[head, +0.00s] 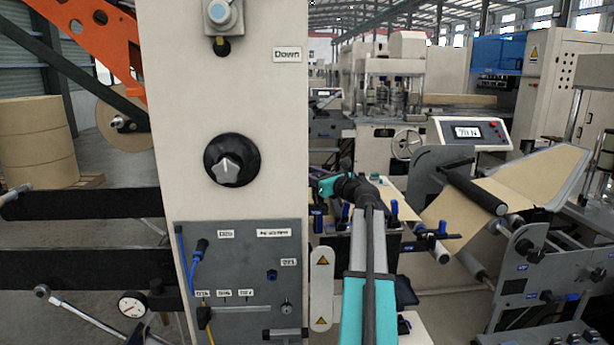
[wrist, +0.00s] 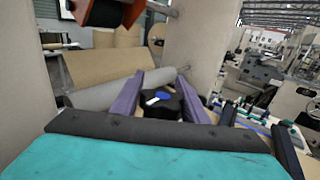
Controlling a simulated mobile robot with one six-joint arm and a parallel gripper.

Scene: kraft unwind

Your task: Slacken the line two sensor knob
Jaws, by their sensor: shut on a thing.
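In the wrist view a dark, lobed knob (wrist: 165,105) with a blue and white top sits between the two purple fingers of my gripper (wrist: 160,86). The fingers are shut on it, one on each side. I cannot read a label on it, so I cannot tell whether it is the line two sensor knob. In the head view my gripper (head: 328,187) is just right of the cream column, beside a bracket with blue knobs. Its fingertips and the held knob cannot be made out there.
The cream column (head: 270,110) stands close on the left, with a large black dial (head: 231,160) and a grey panel (head: 250,250). Blue-knobbed rods (head: 442,230) and a brown web (head: 475,205) lie to the right. A roller (wrist: 110,93) is near the fingers.

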